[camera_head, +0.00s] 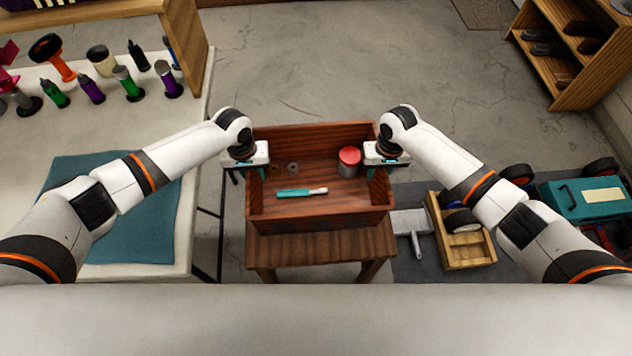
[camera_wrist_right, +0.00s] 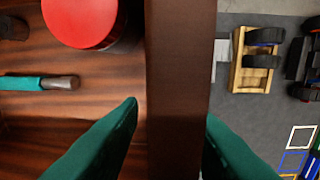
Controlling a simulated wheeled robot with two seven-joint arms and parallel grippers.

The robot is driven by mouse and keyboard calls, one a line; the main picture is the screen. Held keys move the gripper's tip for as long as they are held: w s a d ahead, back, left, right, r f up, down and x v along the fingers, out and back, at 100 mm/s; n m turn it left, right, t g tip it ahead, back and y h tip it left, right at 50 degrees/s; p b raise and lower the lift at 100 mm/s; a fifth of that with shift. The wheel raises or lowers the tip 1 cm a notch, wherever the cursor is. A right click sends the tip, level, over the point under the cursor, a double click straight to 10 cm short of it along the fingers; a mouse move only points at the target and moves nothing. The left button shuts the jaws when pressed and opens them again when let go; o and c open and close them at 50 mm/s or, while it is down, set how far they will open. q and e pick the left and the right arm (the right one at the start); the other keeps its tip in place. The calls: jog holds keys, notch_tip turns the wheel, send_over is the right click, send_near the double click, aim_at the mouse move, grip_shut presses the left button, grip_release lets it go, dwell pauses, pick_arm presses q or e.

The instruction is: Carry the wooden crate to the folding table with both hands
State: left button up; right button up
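The reddish-brown wooden crate (camera_head: 320,218) rests on a small wooden stand (camera_head: 320,245) in the head view. It holds a red-lidded can (camera_head: 349,158), a teal-handled brush-like tool (camera_head: 300,192) and small rings. My left gripper (camera_head: 246,168) is at the crate's left wall, fingers seemingly spread around it and partly hidden. My right gripper (camera_head: 386,166) is at the right wall. In the right wrist view its teal fingers (camera_wrist_right: 172,115) straddle that wall, with a gap on the inner side. A pale table (camera_head: 160,275) with thin dark legs, likely the folding table, stands at left.
The pale table bears a teal mat (camera_head: 150,215) and several bottles and tools at its far end. Right of the stand are a dustpan (camera_head: 411,222), a light wooden tray (camera_head: 467,250) and a teal toolbox (camera_head: 590,199). The floor beyond the crate is clear.

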pick_arm(q)
jog(key=shift+c, duration=0.3)
pick_arm(e)
jog(key=shift+c, duration=0.3)
pick_arm(q)
grip_shut()
pick_arm(e)
grip_shut()
dwell(0.6)
